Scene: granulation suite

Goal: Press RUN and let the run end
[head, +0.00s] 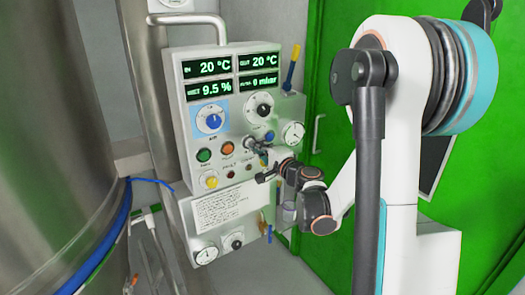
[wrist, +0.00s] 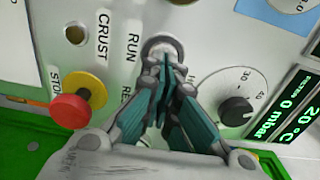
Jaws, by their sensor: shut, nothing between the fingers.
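The control panel (head: 223,85) stands ahead, with RUN printed beside a round metal-rimmed button (wrist: 161,42) in the wrist view. My gripper (wrist: 165,62) is shut and empty, with its fingertips together over that button, covering part of its face. Whether the tips touch it or push it in cannot be told. In the head view my gripper (head: 251,143) is at the panel's right side, and the RUN button is hidden there. The displays (head: 210,90) are lit green, showing 20 °C, 9.5 % and 0 mbar.
A red stop button on a yellow base (wrist: 72,108) is left of my fingers in the wrist view. A black knob (wrist: 235,111) is on their right. The panel also has a green button (head: 204,155) and an orange button (head: 227,148). A steel vessel (head: 55,130) stands left.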

